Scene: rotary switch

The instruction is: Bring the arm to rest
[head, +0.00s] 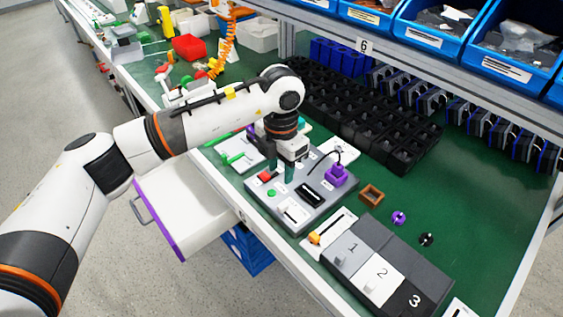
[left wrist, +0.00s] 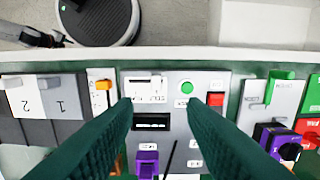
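My left gripper (head: 283,168) is above the grey control panel (head: 262,203), near its red button (head: 265,177). In the left wrist view its two dark green fingers (left wrist: 160,108) are wide apart with nothing between them. The panel shows between and beyond the fingers, with a black slot (left wrist: 151,122), a green button (left wrist: 186,88) and a red button (left wrist: 215,99). A black and purple rotary switch (left wrist: 276,138) is at the right of the left wrist view, apart from the fingers. My forearm hides much of that area in the head view. My right gripper is not in view.
A purple block (head: 337,175) with a black cable stands on the panel. Numbered boxes (head: 380,272), a brown frame (head: 371,195) and a black tray (head: 365,125) lie on the green bench. An open drawer (head: 185,210) juts out in front. Blue bins (head: 440,25) sit above.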

